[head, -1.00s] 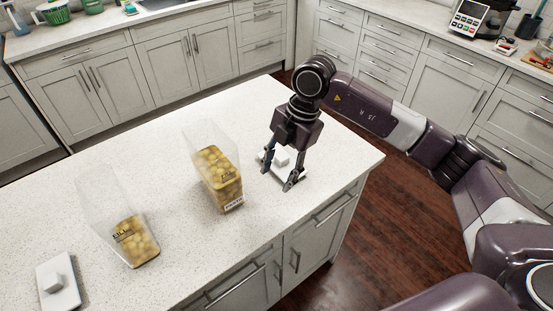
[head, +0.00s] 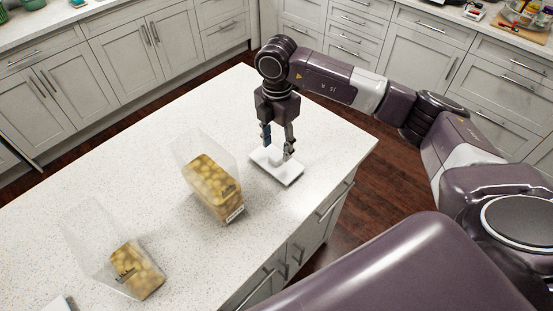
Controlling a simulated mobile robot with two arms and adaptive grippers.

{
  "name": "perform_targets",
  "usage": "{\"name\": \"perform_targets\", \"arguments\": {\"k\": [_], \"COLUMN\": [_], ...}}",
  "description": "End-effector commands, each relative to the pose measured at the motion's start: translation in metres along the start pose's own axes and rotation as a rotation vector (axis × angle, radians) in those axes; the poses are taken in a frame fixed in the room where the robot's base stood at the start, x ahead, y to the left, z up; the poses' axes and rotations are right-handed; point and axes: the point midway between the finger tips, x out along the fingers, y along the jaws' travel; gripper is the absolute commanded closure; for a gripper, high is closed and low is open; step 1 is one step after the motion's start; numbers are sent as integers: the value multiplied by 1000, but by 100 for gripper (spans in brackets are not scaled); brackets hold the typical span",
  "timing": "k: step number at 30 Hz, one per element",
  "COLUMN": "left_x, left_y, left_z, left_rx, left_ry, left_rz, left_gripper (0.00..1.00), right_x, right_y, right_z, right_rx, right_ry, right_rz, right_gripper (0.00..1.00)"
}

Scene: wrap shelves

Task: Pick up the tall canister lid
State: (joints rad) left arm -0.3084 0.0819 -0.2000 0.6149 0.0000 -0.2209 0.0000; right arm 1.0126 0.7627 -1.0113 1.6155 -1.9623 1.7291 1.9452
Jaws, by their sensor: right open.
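A white lid (head: 284,173) with a small block-like knob lies flat on the island's right part, under my right gripper. My right gripper (head: 277,147) points down, open, with its fingers over the lid, about the knob. The knob is partly hidden by the fingers, and I cannot tell whether they touch it. A clear canister of yellow round pieces (head: 215,189) stands left of this lid, its top open. A second open clear canister (head: 136,269) stands at lower left. Another white lid (head: 60,303) is cut off at the bottom edge. My left gripper is out of view.
The speckled white island top (head: 110,190) is clear behind and between the canisters. Its right edge is close to the lid under my gripper. Grey cabinets (head: 195,40) line the back, across a dark wooden floor (head: 345,195).

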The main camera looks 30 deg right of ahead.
Motion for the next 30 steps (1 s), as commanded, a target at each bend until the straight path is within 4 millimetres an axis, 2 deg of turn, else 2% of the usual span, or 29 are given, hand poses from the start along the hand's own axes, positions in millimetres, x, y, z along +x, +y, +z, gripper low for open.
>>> {"name": "perform_targets", "arguments": {"k": [1,7,15,27,30], "left_x": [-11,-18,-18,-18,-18], "left_y": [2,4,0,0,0], "left_z": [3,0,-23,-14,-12], "left_rx": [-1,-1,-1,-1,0], "left_ry": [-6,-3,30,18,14], "left_rz": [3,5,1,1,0], "left_gripper": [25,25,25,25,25], "right_x": [4,30,35,35,34], "right_y": [-2,-2,-2,-2,-1], "right_z": [0,1,1,0,0], "right_rx": [1,1,-1,-1,-1], "right_ry": [1,1,0,1,1], "right_rz": [-6,-2,0,1,1], "right_gripper": [55,55,55,98,100]}}
